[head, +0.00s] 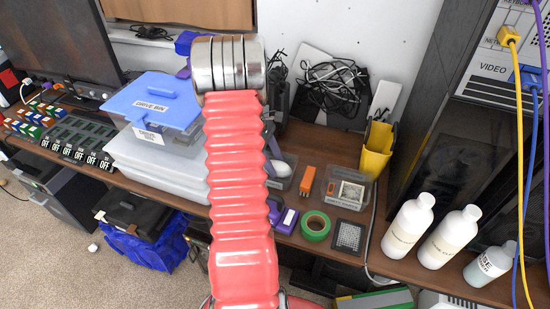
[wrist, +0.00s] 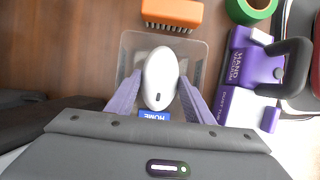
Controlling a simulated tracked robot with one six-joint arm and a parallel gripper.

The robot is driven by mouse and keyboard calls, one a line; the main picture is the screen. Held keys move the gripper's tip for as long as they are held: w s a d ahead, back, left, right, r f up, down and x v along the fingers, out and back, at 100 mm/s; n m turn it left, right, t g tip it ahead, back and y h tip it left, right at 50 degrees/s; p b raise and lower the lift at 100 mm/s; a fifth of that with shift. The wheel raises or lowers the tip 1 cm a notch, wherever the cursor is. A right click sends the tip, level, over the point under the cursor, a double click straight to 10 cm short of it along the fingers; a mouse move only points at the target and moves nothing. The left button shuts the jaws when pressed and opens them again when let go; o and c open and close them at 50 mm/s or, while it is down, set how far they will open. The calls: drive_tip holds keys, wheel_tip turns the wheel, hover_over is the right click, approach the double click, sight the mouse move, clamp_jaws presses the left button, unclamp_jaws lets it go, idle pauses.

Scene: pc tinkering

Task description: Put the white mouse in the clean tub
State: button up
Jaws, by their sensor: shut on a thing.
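The white mouse (wrist: 160,78) is between the two purple fingers of my gripper (wrist: 160,84) in the wrist view, and the gripper is shut on it. The mouse is over or inside a clear tub (wrist: 126,52) with a blue label reading "HOME"; I cannot tell if it touches the bottom. In the head view the white mouse (head: 283,168) shows at the right edge of my red arm, at the clear tub (head: 289,160).
An orange brush (wrist: 172,12) stands beyond the tub. Green tape (head: 316,226) and a purple hand vacuum (wrist: 252,65) lie close by. A yellow holder (head: 377,150) and white bottles (head: 408,225) stand further right. A blue-lidded bin (head: 160,100) is at the left.

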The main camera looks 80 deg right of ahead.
drive_tip(key=o, duration=1.2)
drive_tip(key=v, duration=1.3)
drive_tip(key=shift+w+r, duration=0.2)
drive_tip(key=shift+r, duration=0.1)
